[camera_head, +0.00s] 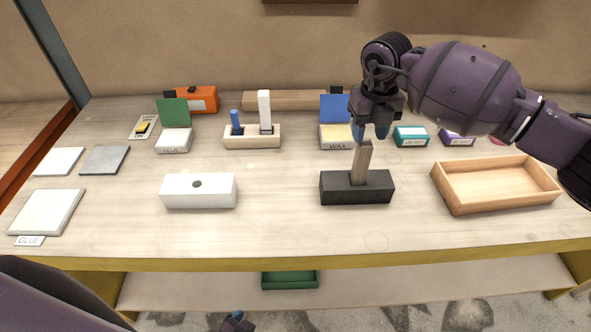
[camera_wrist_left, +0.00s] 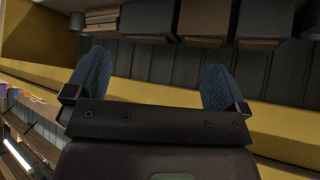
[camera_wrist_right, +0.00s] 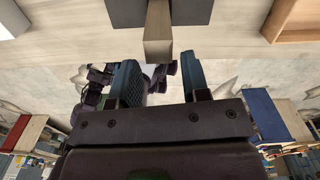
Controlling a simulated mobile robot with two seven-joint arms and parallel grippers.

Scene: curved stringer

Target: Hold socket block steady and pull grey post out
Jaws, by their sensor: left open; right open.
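The grey-brown post (camera_head: 362,163) stands upright in the dark socket block (camera_head: 356,190) on the bench, right of centre. My right gripper (camera_head: 370,132) hangs fingers-down just above the post's top. In the right wrist view the post (camera_wrist_right: 158,38) lies just beyond the open fingertips (camera_wrist_right: 160,66), in line with the gap and not clearly between them; the dark block (camera_wrist_right: 192,12) is behind it. My left gripper (camera_head: 235,322) is low at the bottom edge of the head view, away from the block. The left wrist view shows it open and empty (camera_wrist_left: 153,72).
A white block with a hole (camera_head: 198,192) lies left of the socket block. A wooden tray (camera_head: 495,205) is to the right. A cream rack with blue and white pegs (camera_head: 252,142) and a WAX box (camera_head: 336,143) stand behind. Bench in front of the socket block is clear.

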